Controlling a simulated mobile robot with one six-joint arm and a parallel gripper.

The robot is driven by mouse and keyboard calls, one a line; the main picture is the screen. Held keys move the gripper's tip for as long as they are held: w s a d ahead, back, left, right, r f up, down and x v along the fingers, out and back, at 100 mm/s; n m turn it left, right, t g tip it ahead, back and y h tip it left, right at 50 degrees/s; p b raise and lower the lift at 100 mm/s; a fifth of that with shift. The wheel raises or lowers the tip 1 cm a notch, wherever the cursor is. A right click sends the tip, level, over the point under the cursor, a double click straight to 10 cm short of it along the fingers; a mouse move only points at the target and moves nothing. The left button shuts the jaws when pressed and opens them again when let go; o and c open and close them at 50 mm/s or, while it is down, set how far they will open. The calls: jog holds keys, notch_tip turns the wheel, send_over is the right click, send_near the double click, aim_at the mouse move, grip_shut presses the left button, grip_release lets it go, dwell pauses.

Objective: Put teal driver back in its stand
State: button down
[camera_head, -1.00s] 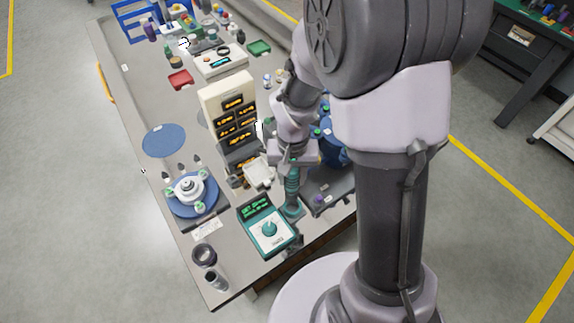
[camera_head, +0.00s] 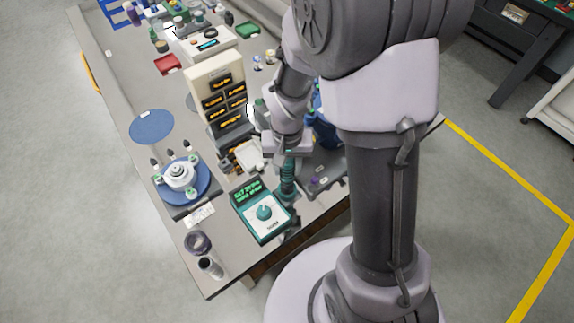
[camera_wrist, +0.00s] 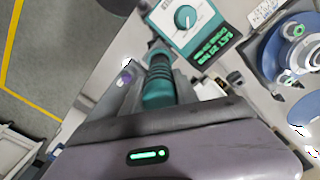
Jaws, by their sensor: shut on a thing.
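The teal driver (camera_head: 288,178) is held roughly upright by my gripper (camera_head: 288,160) above the near right part of the bench. In the wrist view the driver (camera_wrist: 158,84) sits between the two fingers of my gripper (camera_wrist: 160,92), which are shut on it. Its lower end shows just right of the teal control box (camera_head: 263,212), and I cannot tell whether it touches anything. The box has a white face, a dial and a green display, and it also shows in the wrist view (camera_wrist: 186,20). The stand is not clearly made out and may be hidden by the driver and my arm.
A blue round fixture with a white flanged part (camera_head: 181,178) stands left of the box. A dark ring (camera_head: 197,242) and a metal cup (camera_head: 210,267) are near the front edge. A tall display tower (camera_head: 216,105) and a white tray (camera_head: 247,155) stand behind.

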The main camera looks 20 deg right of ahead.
jog(key=shift+f, duration=0.15)
jog(key=shift+f+b, duration=0.35)
jog(key=shift+b, duration=0.15)
jog(key=c, duration=0.9)
grip_release()
jog(key=shift+r, duration=0.1)
jog(key=shift+o, duration=0.2)
jog(key=shift+r, duration=0.1)
notch_tip(320, 180, up, 5)
jog(key=p, duration=0.4)
